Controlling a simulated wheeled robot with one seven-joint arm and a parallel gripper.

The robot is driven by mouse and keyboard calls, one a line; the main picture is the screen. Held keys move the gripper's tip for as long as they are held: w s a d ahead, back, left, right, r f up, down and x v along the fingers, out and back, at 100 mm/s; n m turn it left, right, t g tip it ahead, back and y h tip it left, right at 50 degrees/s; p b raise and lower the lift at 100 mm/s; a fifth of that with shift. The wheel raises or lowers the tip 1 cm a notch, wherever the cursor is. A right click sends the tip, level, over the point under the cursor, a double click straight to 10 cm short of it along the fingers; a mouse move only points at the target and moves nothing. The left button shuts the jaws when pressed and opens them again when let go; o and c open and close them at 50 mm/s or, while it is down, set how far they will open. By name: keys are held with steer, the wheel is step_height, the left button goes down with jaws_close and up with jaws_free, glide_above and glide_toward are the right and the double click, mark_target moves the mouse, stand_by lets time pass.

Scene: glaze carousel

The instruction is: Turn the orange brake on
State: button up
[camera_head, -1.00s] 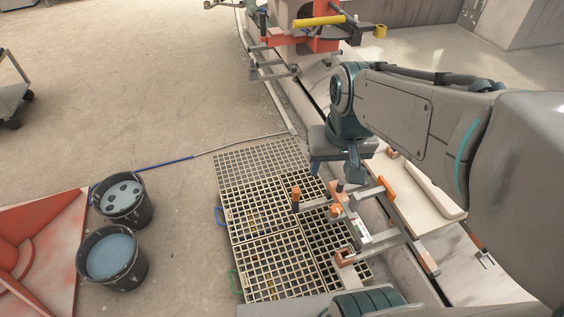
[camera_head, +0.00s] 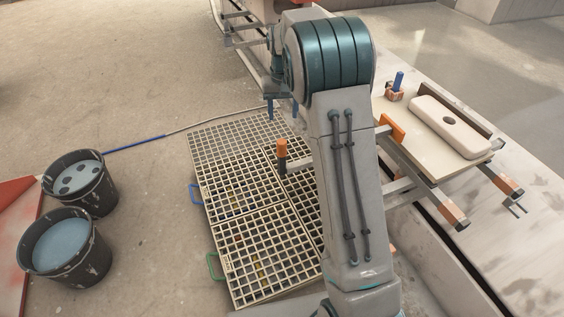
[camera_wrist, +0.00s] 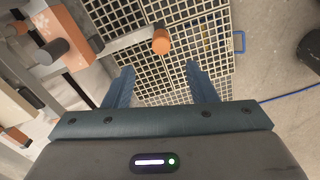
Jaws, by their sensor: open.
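An orange-topped knob with a dark lower part (camera_head: 282,150) stands on the end of a grey bar above the floor grating in the head view. In the wrist view its orange end (camera_wrist: 161,40) lies just beyond the fingertips, near the middle. I take it for the orange brake; its on or off position cannot be told. My gripper (camera_wrist: 159,72) is open, with two blue fingers apart and nothing between them. In the head view my gripper (camera_head: 283,108) points down, behind the knob and apart from it. My arm hides much of the bar and frame.
Floor gratings (camera_head: 212,200) lie below. Two buckets of bluish liquid, one (camera_head: 62,247) nearer, stand at left. At right are a board with a pale oblong block (camera_head: 449,127), an orange block (camera_head: 391,128) and a blue peg (camera_head: 398,80). Open floor lies at upper left.

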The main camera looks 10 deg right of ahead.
mark_target(282, 148)
steer(key=f, duration=0.2)
steer(key=w+f+b, duration=0.1)
steer(key=shift+w+a+f, duration=0.1)
steer(key=shift+w+f, duration=0.1)
steer(key=shift+f, duration=0.15)
step_height(282, 148, down, 13)
steer(key=b, duration=0.5)
jaws_close()
